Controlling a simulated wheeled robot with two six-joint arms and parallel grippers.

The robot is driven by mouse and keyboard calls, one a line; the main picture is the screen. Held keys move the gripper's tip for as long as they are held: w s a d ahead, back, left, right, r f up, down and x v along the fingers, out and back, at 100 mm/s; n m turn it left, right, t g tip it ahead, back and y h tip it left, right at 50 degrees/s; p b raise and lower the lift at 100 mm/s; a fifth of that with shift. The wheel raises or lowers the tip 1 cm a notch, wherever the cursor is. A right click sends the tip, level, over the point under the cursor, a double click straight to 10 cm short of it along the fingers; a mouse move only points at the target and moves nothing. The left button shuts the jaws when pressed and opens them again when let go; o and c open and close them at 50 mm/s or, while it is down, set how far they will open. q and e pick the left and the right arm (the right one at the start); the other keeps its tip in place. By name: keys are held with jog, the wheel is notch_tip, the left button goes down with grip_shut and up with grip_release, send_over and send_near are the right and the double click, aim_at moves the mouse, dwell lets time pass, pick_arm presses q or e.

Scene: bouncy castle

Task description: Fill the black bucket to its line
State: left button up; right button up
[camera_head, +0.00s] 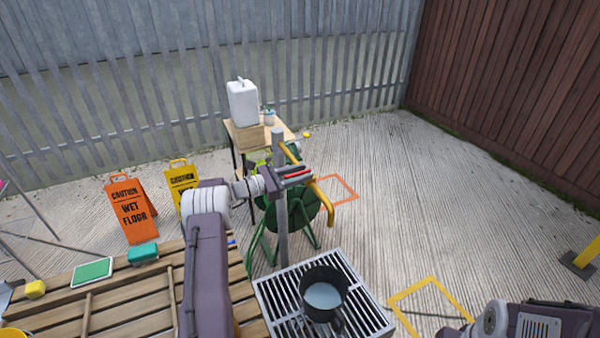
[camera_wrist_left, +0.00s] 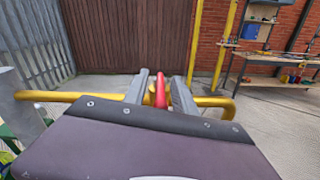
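The black bucket (camera_head: 338,322) stands upright on the drain grate, with a pale liquid surface inside. Its fill line cannot be made out. A grey standpipe (camera_head: 281,225) rises behind it, with a yellow curved pipe (camera_head: 323,198) that also crosses the left wrist view (camera_wrist_left: 60,96). A red lever (camera_head: 297,174) is at the post's upper part. My left gripper (camera_head: 294,176) is at the lever; in the left wrist view the red lever (camera_wrist_left: 160,90) lies between the fingers, with a gap beside it. My right arm shows at bottom right, its gripper out of view.
The grate (camera_head: 272,296) lies beside a slatted wooden bench (camera_head: 120,312) holding a green sponge (camera_head: 143,253). A green hose reel (camera_head: 310,208) stands behind the post. Orange (camera_head: 131,212) and yellow (camera_head: 178,178) signs stand left. Concrete at right is mostly clear.

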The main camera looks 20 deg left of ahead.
pick_arm(q)
jog(key=shift+s, duration=0.1)
jog(key=shift+c, duration=0.3)
grip_shut()
jog(key=shift+d, duration=0.1)
dwell(0.9)
